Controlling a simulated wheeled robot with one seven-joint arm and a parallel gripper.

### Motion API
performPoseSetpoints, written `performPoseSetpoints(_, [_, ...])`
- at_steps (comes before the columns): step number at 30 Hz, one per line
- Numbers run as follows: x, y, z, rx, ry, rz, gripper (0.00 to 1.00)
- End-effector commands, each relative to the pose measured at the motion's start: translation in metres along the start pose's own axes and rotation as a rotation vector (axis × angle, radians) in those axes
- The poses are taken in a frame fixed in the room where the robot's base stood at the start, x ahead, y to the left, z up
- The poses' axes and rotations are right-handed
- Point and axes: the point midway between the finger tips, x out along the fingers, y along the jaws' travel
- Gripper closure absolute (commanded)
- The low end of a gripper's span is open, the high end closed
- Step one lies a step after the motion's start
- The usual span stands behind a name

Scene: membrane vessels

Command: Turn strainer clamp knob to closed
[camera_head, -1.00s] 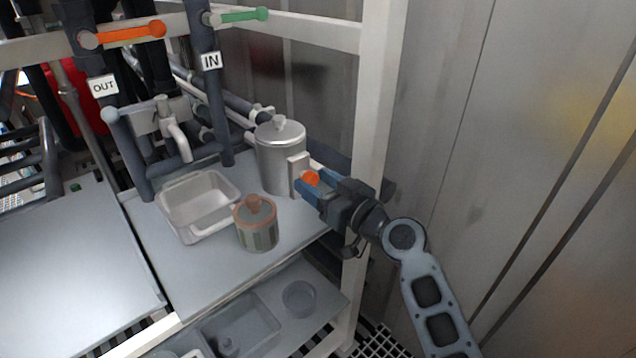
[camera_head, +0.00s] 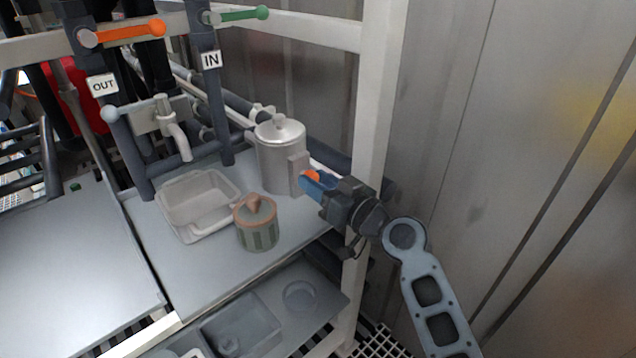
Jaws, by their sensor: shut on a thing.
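The strainer is a grey metal canister (camera_head: 279,153) with a domed lid, upright on the shelf. A pale clamp block (camera_head: 298,173) sits on its right side. The orange clamp knob (camera_head: 312,175) is on the block's right face and is partly hidden by my gripper. My gripper (camera_head: 314,181), with blue fingers, comes in from the right and is shut on the orange knob. The fingers look stacked one over the other from this camera, and the knob's exact angle is hard to see.
A white frame post (camera_head: 371,120) rises close behind my gripper. Pipes with an orange handle (camera_head: 128,32) and a green handle (camera_head: 243,15) are above.

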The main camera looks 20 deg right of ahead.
Motion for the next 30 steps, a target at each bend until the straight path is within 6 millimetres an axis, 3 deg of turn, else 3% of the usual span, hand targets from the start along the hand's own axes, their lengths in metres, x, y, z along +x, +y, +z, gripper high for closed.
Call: performPoseSetpoints(30, [-0.0004,0.0021,0.0002,0.939,-0.002,0.002,0.95])
